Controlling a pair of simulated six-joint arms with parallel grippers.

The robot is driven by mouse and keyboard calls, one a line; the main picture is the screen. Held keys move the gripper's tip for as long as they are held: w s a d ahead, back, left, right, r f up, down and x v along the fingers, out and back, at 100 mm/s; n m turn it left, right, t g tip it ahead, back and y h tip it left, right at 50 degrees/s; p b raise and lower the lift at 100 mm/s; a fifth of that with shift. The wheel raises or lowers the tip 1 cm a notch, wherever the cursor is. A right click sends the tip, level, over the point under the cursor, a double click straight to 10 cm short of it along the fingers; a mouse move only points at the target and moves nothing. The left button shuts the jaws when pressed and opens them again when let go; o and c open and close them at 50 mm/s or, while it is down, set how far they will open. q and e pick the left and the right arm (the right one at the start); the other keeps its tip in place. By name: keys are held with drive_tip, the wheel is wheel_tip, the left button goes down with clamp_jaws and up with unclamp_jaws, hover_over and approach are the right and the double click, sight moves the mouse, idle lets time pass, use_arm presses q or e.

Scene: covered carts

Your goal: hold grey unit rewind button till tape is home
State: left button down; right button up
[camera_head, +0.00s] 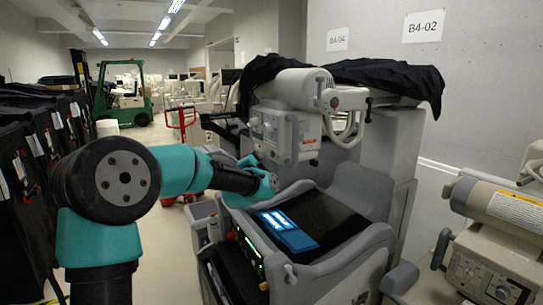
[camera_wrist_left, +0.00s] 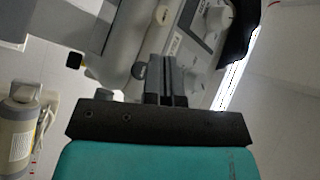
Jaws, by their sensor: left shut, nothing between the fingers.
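The grey unit (camera_head: 289,128) is a boxy head with a control panel, on a cart partly draped in black cloth. My left gripper (camera_head: 273,181) is just below that panel in the head view. In the left wrist view, the left gripper (camera_wrist_left: 165,68) has its fingers together and empty. I cannot tell which control is the rewind button, and no tape is discernible. My right gripper is not in view.
The cart has a lit blue screen (camera_head: 288,231) on a dark top below the gripper. A second beige unit (camera_head: 489,274) stands at the right. Black-covered carts (camera_head: 38,150) line the left. A green forklift (camera_head: 125,94) is far back.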

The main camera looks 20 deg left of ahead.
use_arm(q)
drive_tip(key=s+a, duration=0.1)
drive_tip(key=s, duration=0.1)
drive_tip(key=s+a, duration=0.2)
idle(0.6)
drive_tip(key=shift+d, duration=0.1)
